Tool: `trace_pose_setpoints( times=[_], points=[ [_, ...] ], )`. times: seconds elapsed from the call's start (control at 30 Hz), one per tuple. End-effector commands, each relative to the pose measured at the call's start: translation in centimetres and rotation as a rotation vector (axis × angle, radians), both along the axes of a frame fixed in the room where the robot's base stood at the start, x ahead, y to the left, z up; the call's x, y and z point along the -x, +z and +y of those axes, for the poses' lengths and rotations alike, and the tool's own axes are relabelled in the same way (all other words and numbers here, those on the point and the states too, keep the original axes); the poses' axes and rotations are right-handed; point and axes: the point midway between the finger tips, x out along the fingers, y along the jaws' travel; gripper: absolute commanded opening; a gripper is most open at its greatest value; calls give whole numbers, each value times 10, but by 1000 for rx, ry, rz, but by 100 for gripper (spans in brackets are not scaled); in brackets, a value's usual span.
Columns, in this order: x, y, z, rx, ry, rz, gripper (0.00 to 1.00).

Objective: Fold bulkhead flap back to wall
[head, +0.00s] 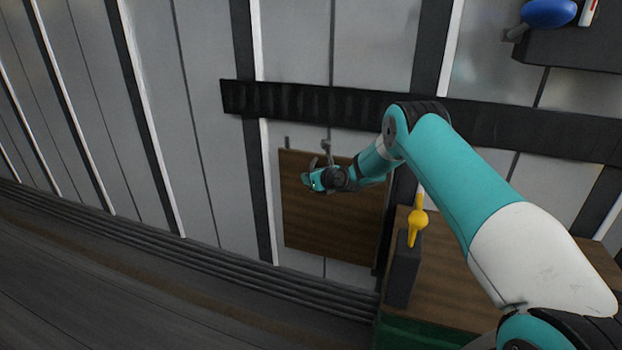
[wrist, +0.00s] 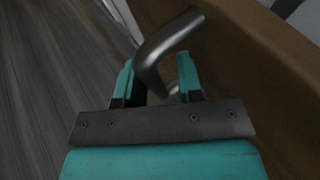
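A brown wooden panel (head: 335,225), which looks like the bulkhead flap, is upright in front of the grey wall below the dark rail in the head view. I cannot tell whether it lies flat to the wall. My gripper (head: 311,176) is in front of its upper part. In the wrist view my gripper (wrist: 157,68) has its two teal fingers apart. A bent metal handle (wrist: 166,45) passes between them, close to the left finger. The brown wood (wrist: 240,85) fills the right side there. Whether the fingers touch the handle is not clear.
A yellow lever (head: 417,222) stands on a dark post beside a wooden surface (head: 455,262) right of the panel. A dark rail (head: 300,102) crosses the wall. A blue object (head: 548,13) is at the top right. The grey floor (head: 110,290) at left is clear.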

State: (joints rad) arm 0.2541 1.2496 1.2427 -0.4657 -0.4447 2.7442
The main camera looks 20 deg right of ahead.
Motion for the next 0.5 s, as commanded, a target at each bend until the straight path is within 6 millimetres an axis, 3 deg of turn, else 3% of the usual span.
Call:
trace_pose_setpoints(
  times=[0.33,0.5],
  points=[
    [1,2,-2,0,-4,-2,39],
    [16,8,-5,0,-3,0,39]
  ],
)
